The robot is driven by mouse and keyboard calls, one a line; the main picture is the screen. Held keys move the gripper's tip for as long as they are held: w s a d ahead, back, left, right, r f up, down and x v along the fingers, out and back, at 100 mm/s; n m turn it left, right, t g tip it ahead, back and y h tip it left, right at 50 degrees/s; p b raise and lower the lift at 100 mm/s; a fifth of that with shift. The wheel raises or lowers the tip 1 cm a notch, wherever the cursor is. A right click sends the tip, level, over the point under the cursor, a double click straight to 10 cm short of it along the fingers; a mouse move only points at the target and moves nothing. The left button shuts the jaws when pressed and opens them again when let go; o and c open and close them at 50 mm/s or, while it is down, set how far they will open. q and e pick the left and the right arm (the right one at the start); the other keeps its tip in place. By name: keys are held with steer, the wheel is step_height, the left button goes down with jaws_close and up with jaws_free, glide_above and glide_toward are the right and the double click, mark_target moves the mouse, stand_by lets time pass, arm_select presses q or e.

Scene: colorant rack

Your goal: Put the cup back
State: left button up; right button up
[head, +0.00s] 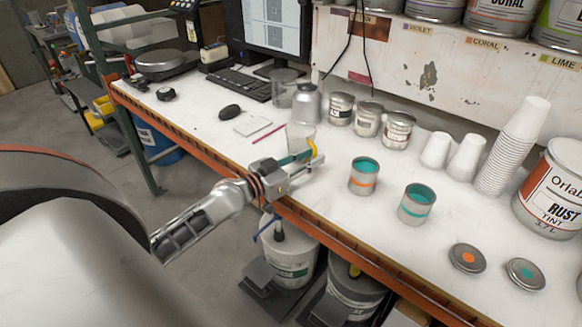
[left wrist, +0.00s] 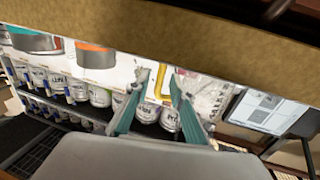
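A clear cup (head: 300,136) stands on the white bench in the head view, in front of a grey metal container. A curved yellow part (head: 313,148), seemingly its handle, is at its right side. My left gripper (head: 300,166) is low over the bench's front edge, close to the cup. In the left wrist view, the teal fingers (left wrist: 159,78) are apart. The yellow part (left wrist: 160,82) shows between them with gaps at both sides. The clear cup (left wrist: 208,95) shows faintly beside them. The gripper partly hides the cup's base. My right gripper is not in view.
Two open cans, orange-striped (head: 364,176) and teal-striped (head: 415,205), stand to the right. Upturned white cups (head: 467,158) and a tall cup stack (head: 512,145) are further right. The metal container (head: 306,104) is close behind the clear cup. Bench space left of it is mostly free.

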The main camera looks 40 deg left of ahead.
arm_select(q)
steer(key=b+v, duration=0.1)
steer(key=v, duration=0.8)
steer(key=shift+s+f, duration=0.1)
steer(key=shift+s, duration=0.2)
steer(key=shift+s+a+b, duration=0.2)
steer(key=shift+s+b, duration=0.1)
steer(key=shift+s, duration=0.35)
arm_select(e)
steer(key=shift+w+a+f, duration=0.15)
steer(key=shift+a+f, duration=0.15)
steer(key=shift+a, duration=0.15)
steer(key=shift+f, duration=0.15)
